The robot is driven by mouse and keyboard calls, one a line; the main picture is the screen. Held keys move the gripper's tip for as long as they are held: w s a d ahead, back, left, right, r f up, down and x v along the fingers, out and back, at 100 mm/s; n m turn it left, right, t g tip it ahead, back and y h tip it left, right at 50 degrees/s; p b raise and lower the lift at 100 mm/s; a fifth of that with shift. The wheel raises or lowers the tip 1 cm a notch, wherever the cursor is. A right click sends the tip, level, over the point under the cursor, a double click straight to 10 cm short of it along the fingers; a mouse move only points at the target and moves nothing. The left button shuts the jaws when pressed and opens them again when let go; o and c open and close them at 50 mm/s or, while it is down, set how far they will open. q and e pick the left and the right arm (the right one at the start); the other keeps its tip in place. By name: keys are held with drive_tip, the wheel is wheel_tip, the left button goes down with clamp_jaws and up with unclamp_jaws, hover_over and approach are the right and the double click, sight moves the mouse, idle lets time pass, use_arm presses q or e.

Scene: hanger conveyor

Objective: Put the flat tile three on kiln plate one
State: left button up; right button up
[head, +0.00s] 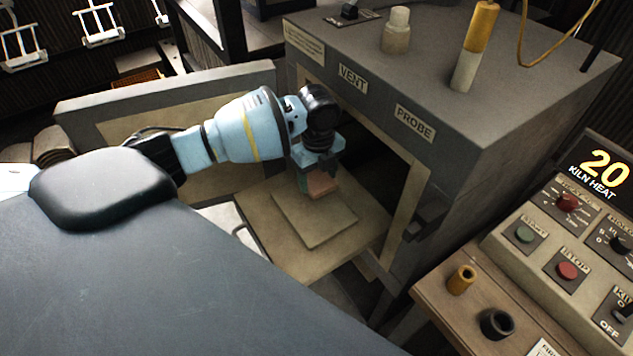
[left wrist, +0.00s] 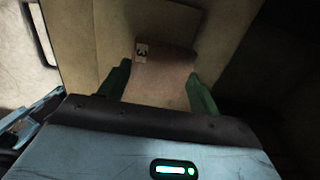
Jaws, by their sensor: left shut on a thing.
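The flat tile three (head: 322,184) is a small reddish-brown tile held over a pale square slab (head: 312,216) at the kiln mouth. In the left wrist view the tile (left wrist: 163,82) shows its "3" label near the far edge. My left gripper (head: 317,173) is shut on the tile, with its green fingers (left wrist: 159,72) at either side of it. The slab lies on a larger pale shelf (head: 290,250); I see no number on it, so I cannot tell if it is kiln plate one. Whether the tile touches the slab is unclear. My right gripper is not in view.
The kiln (head: 480,120) stands behind and right of the gripper, its opening dark. Its open door (head: 180,110) is at the left, behind my arm. A control panel (head: 570,235) reading 20 kiln heat and a wooden ledge (head: 440,290) are at the right.

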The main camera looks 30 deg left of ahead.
sight(316, 178)
use_arm(q)
drive_tip(key=shift+w+a+f, duration=0.15)
drive_tip(key=shift+a+f, duration=0.05)
drive_tip(key=shift+f, duration=0.7)
drive_tip(key=shift+w+a+f, duration=0.15)
drive_tip(key=shift+a+f, duration=0.05)
drive_tip(key=shift+f, duration=0.65)
drive_tip(key=shift+f, duration=0.1)
drive_tip(key=o, duration=1.1)
drive_tip(key=shift+f, duration=0.1)
drive_tip(key=shift+c, duration=0.2)
wheel_tip(316, 178, up, 12)
drive_tip(key=shift+r+p, duration=0.2)
drive_tip(key=shift+p, duration=0.25)
